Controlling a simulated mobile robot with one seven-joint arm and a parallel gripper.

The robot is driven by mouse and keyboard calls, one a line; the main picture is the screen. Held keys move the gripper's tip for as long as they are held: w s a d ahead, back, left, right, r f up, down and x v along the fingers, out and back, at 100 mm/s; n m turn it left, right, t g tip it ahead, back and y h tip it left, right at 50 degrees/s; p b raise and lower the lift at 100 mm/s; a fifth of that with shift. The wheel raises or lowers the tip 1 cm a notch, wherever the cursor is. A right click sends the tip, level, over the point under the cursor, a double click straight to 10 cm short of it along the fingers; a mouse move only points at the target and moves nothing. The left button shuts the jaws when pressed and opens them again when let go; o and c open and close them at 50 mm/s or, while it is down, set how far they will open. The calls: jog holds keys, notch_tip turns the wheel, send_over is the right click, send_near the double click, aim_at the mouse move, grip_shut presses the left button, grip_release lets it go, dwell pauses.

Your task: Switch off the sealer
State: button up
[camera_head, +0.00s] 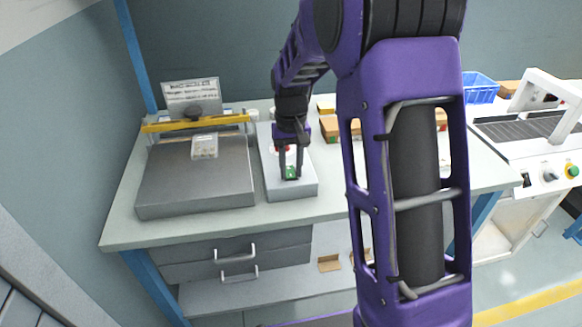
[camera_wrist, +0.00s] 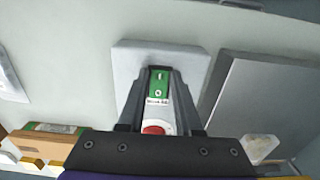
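A light grey control box (camera_head: 306,188) stands on the bench, and it also shows in the wrist view (camera_wrist: 126,58). On its top are a green plate (camera_wrist: 158,83) with a light mark and a small ring, a white label with unreadable dark text, and a red round button (camera_wrist: 154,129). My gripper (camera_head: 291,176) points down over the box. Its fingers are apart with nothing seen between them but the plate, label and button below. In the wrist view my gripper (camera_wrist: 160,72) frames the green plate. I cannot tell whether the fingertips touch it.
A grey flat machine (camera_head: 195,178) with a yellow bar (camera_head: 195,123) and a sign (camera_head: 191,98) stands close left of the box. Cartons (camera_head: 340,128) lie behind right. A blue crate (camera_head: 481,88) and a white machine with knobs (camera_head: 530,135) stand farther right.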

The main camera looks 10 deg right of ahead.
grip_shut()
jog(key=shift+r, duration=0.1)
jog(key=p, duration=0.2)
jog(key=g+p, duration=0.1)
jog(key=p, duration=0.1)
jog(key=shift+w+r, duration=0.2)
jog(key=shift+r, duration=0.15)
jog(key=g+p, duration=0.2)
jog(key=p, duration=0.1)
jog(key=shift+w+f, duration=0.2)
jog(key=shift+w, duration=0.05)
jog(key=o, duration=0.5)
grip_release()
jog(key=shift+f, duration=0.1)
jog(key=p+v, duration=0.1)
jog(key=v, duration=1.6)
jog(key=shift+r+p, duration=0.25)
jog(key=shift+p, duration=0.15)
